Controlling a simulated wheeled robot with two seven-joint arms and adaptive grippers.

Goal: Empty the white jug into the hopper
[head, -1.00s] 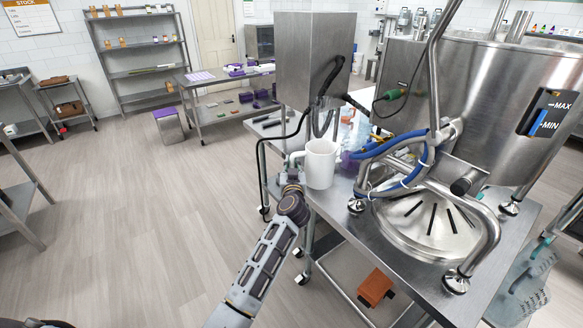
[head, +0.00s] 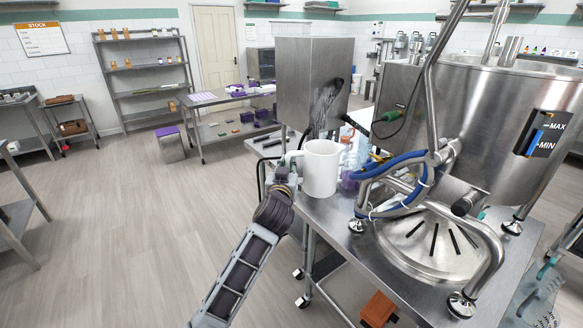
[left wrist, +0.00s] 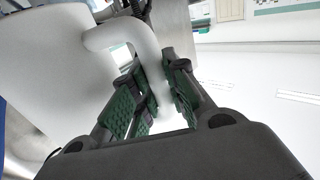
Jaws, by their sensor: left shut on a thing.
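My left gripper (head: 287,172) is shut on the jug's handle, on the jug's left side. In the left wrist view, the green-padded fingers (left wrist: 158,95) lie on both sides of the white handle (left wrist: 148,62). The jug's contents are not visible. A large round steel vessel (head: 475,105) with a MAX/MIN gauge stands to the right; I cannot tell whether it is the hopper. My right gripper is not in view.
Blue hoses (head: 388,175) and steel pipes stand just right of the jug. The steel cart top (head: 335,212) carries a round slotted plate (head: 435,245). An orange block (head: 377,309) is on the lower shelf. The floor (head: 130,225) at left is clear.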

